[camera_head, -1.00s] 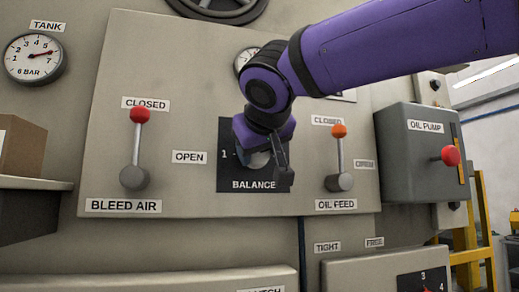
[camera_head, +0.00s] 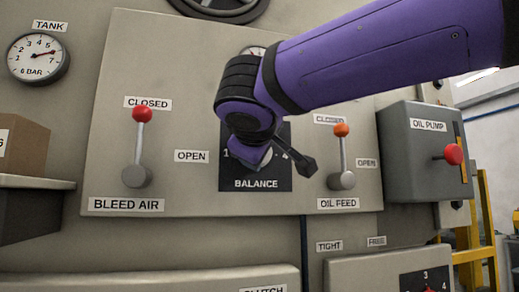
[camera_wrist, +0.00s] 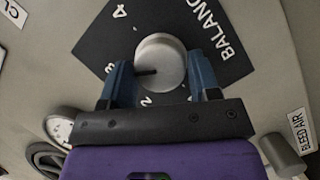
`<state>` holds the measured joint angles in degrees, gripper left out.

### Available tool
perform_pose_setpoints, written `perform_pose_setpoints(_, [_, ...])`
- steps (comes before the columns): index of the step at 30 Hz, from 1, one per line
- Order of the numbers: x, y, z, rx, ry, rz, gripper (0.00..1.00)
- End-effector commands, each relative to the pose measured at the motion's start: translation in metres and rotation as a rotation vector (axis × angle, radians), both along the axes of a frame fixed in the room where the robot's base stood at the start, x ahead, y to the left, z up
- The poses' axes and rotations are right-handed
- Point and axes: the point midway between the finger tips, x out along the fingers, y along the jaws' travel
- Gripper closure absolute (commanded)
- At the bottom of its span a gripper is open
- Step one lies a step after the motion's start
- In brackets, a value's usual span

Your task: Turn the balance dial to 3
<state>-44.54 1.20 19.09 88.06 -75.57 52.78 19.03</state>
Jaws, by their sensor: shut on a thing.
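The balance dial is a round grey knob (camera_wrist: 165,58) on a black plate, which in the head view is marked BALANCE (camera_head: 256,184). My gripper (camera_wrist: 161,78) has its two blue fingers on either side of the knob, shut on it. A dark pointer line on the knob's face points left in the wrist view, close to the 3 mark (camera_wrist: 109,68) and away from the 2 mark (camera_wrist: 146,101). The 4 mark (camera_wrist: 119,11) is clear of the fingers. In the head view my gripper (camera_head: 250,155) covers most of the knob.
A red-tipped bleed air lever (camera_head: 139,150) stands to the left and an orange-tipped oil feed lever (camera_head: 342,158) close to the right of my gripper. Both point up at CLOSED. The oil pump box (camera_head: 420,150) juts out farther right. A shelf (camera_head: 35,182) is at left.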

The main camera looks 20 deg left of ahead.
Motion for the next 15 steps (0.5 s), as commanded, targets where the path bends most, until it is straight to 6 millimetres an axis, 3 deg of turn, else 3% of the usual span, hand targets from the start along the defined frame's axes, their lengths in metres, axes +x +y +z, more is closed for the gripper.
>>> perform_pose_setpoints(14, [0.0001, 0.0001, -0.0008, -0.011, -0.006, 0.000, 0.68])
perform_pose_setpoints(15, [0.0001, 0.0001, -0.0008, -0.011, -0.006, 0.000, 0.39])
